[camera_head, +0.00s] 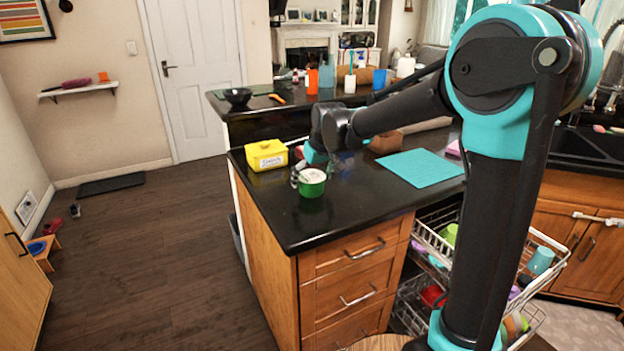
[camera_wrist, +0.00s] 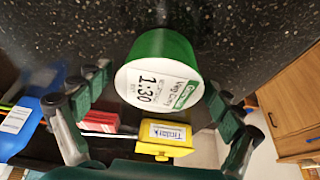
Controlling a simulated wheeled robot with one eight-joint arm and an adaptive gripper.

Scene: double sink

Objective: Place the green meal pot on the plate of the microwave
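The green meal pot (camera_head: 312,189) stands on the black countertop near its front edge in the head view. In the wrist view the pot (camera_wrist: 150,45) shows its green side and white lid, printed "Veg Curry" and "1:30". My gripper (camera_head: 303,172) is right at the pot, on its far side in the head view. In the wrist view the open fingers of my gripper (camera_wrist: 163,98) lie to the left and right of the pot's lid. Contact is not visible. No microwave or plate can be made out.
A yellow box (camera_head: 267,155) stands on the counter left of the pot. A turquoise mat (camera_head: 420,168) lies to the right. A raised ledge behind holds a black bowl (camera_head: 237,96) and several cups. Pull-out wire baskets (camera_head: 545,262) stand open below, at right.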

